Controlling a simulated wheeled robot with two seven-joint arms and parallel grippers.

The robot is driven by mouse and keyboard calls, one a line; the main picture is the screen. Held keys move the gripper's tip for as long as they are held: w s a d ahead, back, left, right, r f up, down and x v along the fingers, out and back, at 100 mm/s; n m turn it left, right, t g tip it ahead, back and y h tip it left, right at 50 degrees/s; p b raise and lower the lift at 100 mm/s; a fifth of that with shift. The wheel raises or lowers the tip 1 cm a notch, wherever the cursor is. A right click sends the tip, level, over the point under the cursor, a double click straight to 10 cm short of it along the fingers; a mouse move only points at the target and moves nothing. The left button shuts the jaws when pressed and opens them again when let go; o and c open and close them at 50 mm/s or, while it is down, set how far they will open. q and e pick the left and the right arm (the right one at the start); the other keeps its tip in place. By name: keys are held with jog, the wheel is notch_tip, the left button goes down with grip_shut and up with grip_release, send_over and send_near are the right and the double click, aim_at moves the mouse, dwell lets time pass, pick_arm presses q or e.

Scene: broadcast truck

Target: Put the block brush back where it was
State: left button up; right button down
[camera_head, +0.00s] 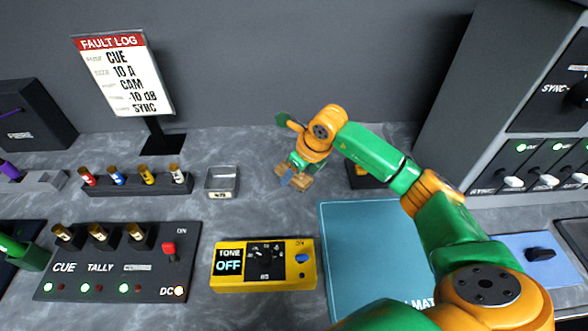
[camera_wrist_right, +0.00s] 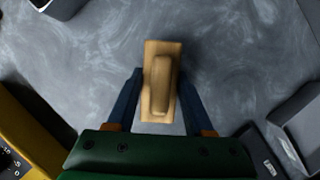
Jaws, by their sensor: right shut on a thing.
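My right gripper (camera_head: 294,180) is shut on the block brush, a small tan block with a raised grip, seen between its blue fingers. In the right wrist view the brush (camera_wrist_right: 161,82) lies between the finger pads of the gripper (camera_wrist_right: 161,100), its long side pointing away from the palm. In the head view the brush (camera_head: 304,183) is partly hidden by the fingers, over the grey counter behind the yellow tone box. Whether it touches the counter I cannot tell.
A small metal tray (camera_head: 222,183) stands left of the gripper; the yellow tone box (camera_head: 228,280) is in front. A teal mat (camera_head: 365,240) lies to the right, partly under my arm. A dark holder (camera_head: 366,180) sits behind my forearm. Bare counter (camera_head: 262,210) surrounds the brush.

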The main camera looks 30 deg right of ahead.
jog(key=shift+f, duration=0.2)
jog(key=shift+c, duration=1.4)
grip_release()
jog(key=shift+r, duration=0.1)
jog(key=shift+r, duration=0.3)
jog(key=b+v, duration=0.2)
jog(key=v, duration=0.9)
jog(key=shift+r, duration=0.35)
jog(key=shift+s+f, duration=0.1)
jog(key=shift+s, duration=0.1)
